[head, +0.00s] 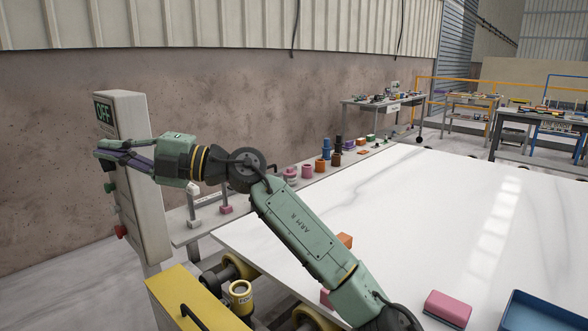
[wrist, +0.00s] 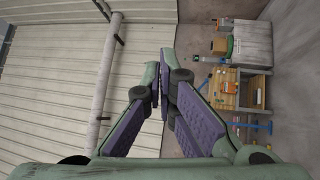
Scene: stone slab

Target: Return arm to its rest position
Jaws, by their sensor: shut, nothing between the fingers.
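My arm is green and reaches from the bottom of the head view up to the left. My gripper (head: 108,153) is at the far left, in front of the grey control post (head: 133,170) with its "OFF" display. In the wrist view my gripper (wrist: 165,75) has its two purple-padded fingers brought together at the tips, with nothing between them. I cannot tell whether the fingertips touch the post.
The white stone slab (head: 400,200) fills the right. A narrow shelf (head: 205,225) with several coloured pieces runs along the slab's far side. A yellow box (head: 190,300) stands at lower left.

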